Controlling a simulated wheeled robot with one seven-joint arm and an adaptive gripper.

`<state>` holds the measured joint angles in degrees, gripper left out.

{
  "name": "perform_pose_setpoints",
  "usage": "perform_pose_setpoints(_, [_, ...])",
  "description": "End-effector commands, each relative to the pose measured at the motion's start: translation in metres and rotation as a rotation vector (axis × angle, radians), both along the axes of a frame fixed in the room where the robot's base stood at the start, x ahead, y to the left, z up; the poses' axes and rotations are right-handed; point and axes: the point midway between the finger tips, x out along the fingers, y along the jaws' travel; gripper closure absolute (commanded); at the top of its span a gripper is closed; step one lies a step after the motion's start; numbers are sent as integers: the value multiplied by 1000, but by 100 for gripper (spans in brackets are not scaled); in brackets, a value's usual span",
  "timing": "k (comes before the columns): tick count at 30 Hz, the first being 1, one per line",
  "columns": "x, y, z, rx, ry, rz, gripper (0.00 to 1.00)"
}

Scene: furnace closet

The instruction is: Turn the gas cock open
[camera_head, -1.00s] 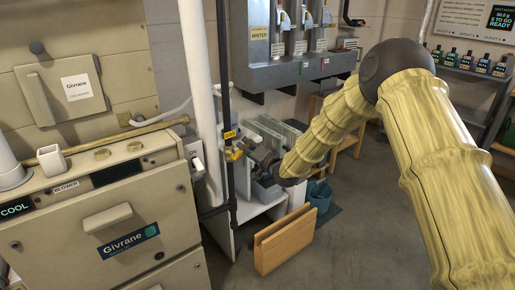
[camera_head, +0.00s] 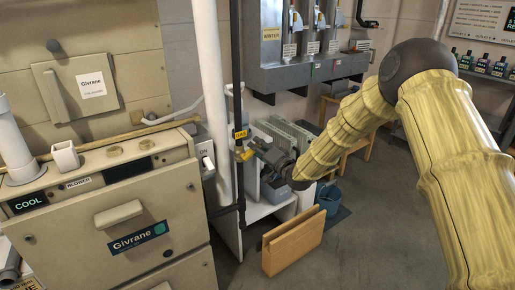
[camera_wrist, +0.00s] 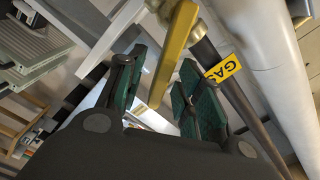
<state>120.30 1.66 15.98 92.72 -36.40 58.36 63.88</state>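The gas cock's yellow lever (camera_head: 243,154) is on the dark vertical gas pipe (camera_head: 236,90), just below the yellow GAS tag (camera_head: 240,134). In the wrist view the lever (camera_wrist: 178,35) runs at a slant from the top down between my fingertips. The GAS tag (camera_wrist: 223,68) shows to its right on the pipe. My gripper (camera_wrist: 163,62) is open, with green-padded fingers on either side of the lever and visible gaps. In the head view my gripper (camera_head: 261,152) is small, at the cock's right; contact cannot be told there.
A white pipe (camera_head: 213,80) stands left of the gas pipe. The beige furnace (camera_head: 95,220) fills the left side. A grey dispenser unit (camera_head: 305,75) hangs behind. A wooden holder (camera_head: 293,243) and a blue bucket (camera_head: 328,197) stand on the floor below my arm.

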Motion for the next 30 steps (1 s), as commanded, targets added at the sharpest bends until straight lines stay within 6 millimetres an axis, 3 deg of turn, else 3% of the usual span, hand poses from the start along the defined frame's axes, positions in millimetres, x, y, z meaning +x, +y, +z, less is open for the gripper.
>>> perform_pose_setpoints(15, [-69,-55,-1,0,3,-1,64])
perform_pose_setpoints(21, [-82,-65,0,-1,2,0,64])
perform_pose_setpoints(30, [-85,-67,-1,-1,1,1,64])
